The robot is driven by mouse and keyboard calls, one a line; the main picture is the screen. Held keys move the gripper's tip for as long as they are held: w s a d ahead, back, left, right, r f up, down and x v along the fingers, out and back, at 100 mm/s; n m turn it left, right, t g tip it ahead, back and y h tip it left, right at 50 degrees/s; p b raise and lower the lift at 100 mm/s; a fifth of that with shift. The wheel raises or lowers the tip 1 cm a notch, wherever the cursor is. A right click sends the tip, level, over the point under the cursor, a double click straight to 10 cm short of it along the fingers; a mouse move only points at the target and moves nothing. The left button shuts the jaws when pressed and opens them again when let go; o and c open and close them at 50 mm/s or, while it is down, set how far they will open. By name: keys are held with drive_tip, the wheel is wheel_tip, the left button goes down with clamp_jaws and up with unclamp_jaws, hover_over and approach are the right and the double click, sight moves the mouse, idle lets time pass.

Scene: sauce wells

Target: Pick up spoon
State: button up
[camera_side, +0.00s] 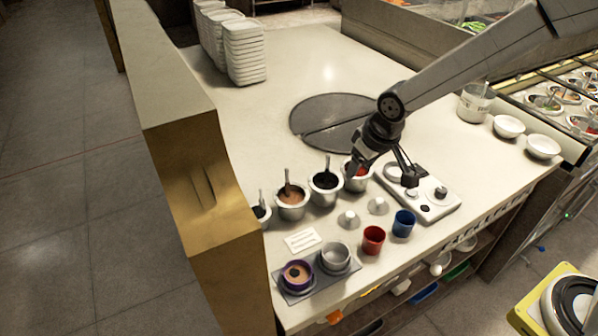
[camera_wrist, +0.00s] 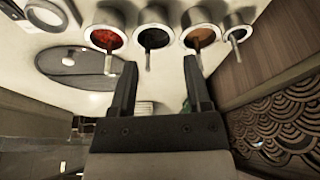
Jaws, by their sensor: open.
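Several metal pots hold sauce with spoons standing in them: a red-sauce pot (camera_side: 357,183), a black-sauce pot (camera_side: 325,192), a brown-sauce pot (camera_side: 292,208) and a dark pot at the left edge. Spoon handles rise from the black sauce (camera_side: 327,163) and brown sauce (camera_side: 287,178). In the wrist view, the red-sauce spoon (camera_wrist: 108,64), black-sauce spoon (camera_wrist: 148,60) and brown-sauce spoon (camera_wrist: 198,59) point toward my gripper (camera_wrist: 160,64). My gripper is open and empty, with the black-sauce spoon between its fingers in that view; contact is not visible. In the side view it is by the red-sauce pot.
A white device (camera_side: 437,205) sits right of the pots. A red cup (camera_side: 373,240) and blue cup (camera_side: 403,223) stand near the front edge. A grey tray (camera_side: 318,286) holds two cups. Stacked white containers (camera_side: 245,55) stand behind.

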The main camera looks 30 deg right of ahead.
drive_tip(key=w+a+f, duration=0.1)
drive_tip(key=w+a, duration=0.5)
drive_tip(key=a, duration=0.2)
drive_tip(key=n, duration=0.2)
hover_over(261, 190)
drive_tip(key=s, duration=0.2)
wheel_tip(261, 190, down, 2)
drive_tip(key=shift+w+d+f+t+y, duration=0.1)
drive_tip(key=shift+w+f+t+y, duration=0.1)
drive_tip(key=shift+f, duration=0.5)
drive_tip(key=shift+w+d+f+t+y, duration=0.1)
drive_tip(key=shift+f+y, duration=0.1)
drive_tip(key=shift+f, duration=0.45)
drive_tip(key=shift+f, duration=0.1)
drive_tip(key=shift+x, duration=2.45)
drive_tip(key=shift+d, duration=0.1)
clamp_jaws()
